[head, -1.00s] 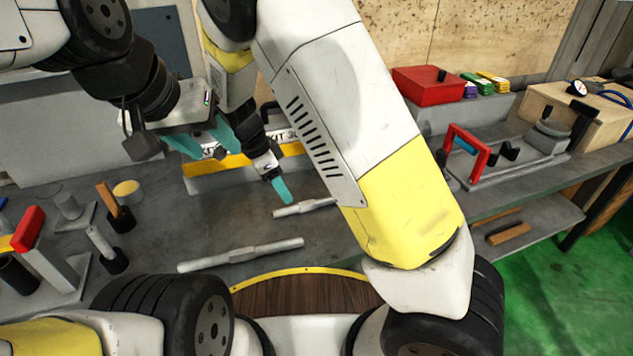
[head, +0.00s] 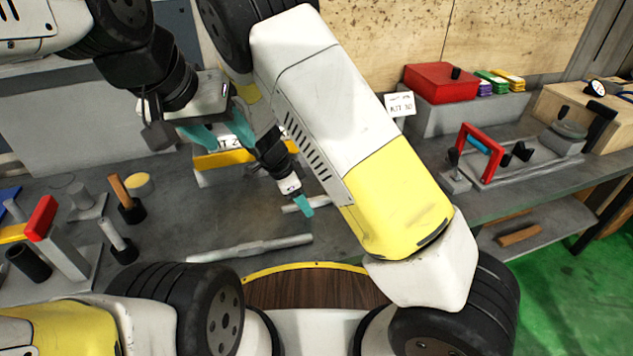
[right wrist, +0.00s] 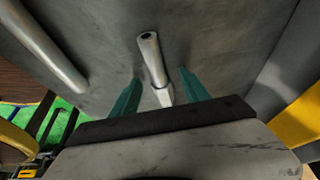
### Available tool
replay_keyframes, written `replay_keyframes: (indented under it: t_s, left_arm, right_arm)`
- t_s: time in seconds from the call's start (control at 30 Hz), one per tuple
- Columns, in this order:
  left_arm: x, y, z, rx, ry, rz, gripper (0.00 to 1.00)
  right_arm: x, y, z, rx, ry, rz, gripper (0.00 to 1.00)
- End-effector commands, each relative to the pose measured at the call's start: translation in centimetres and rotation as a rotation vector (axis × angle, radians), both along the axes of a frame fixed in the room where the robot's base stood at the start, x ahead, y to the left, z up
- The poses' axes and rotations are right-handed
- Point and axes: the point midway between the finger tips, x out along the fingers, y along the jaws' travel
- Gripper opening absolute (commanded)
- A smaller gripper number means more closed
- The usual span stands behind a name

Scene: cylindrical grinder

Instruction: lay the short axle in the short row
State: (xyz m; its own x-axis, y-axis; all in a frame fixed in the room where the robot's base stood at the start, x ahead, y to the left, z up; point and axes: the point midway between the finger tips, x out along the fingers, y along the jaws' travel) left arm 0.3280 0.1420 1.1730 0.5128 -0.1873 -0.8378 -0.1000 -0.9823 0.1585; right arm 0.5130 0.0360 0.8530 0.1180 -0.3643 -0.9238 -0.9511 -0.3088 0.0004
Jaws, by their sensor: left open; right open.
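The short axle (head: 289,207), a pale grey stepped rod, lies on the grey bench and is partly hidden by my right gripper and arm in the head view. In the right wrist view the short axle (right wrist: 150,58) runs between the two teal fingers of my right gripper (right wrist: 154,90). These fingers are open, one on each side of it, and do not appear to touch it. My right gripper also shows in the head view (head: 306,205). My left gripper (head: 218,135) is open and empty above the bench, further left. I cannot tell which place is the short row.
A longer axle (head: 250,247) lies nearer on the bench. A yellow-fronted rack (head: 215,161) with a kit sign stands behind. Upright posts and a red-topped block (head: 42,217) stand at left. A red-handled fixture (head: 480,150) and red box (head: 440,82) are at right.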

Motion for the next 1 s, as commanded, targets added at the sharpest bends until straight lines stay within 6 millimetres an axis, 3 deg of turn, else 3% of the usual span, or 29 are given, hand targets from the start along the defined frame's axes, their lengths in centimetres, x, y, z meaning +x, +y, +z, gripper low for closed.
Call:
replay_keyframes:
  t_s: [0.07, 0.33, 1.0]
  left_arm:
    - [0.00, 0.00, 0.00, 0.000, 0.000, 0.000, 0.51]
    - [0.00, 0.00, 0.00, 0.000, 0.000, 0.000, 0.51]
    - [0.00, 0.00, 0.00, 0.000, 0.000, 0.000, 0.51]
  right_arm:
    - [0.00, 0.01, 0.03, 0.000, 0.000, 0.000, 0.52]
    - [0.01, 0.01, 0.05, 0.000, 0.000, 0.000, 0.00]
    - [0.03, 0.01, 0.09, 0.000, -0.001, -0.001, 0.00]
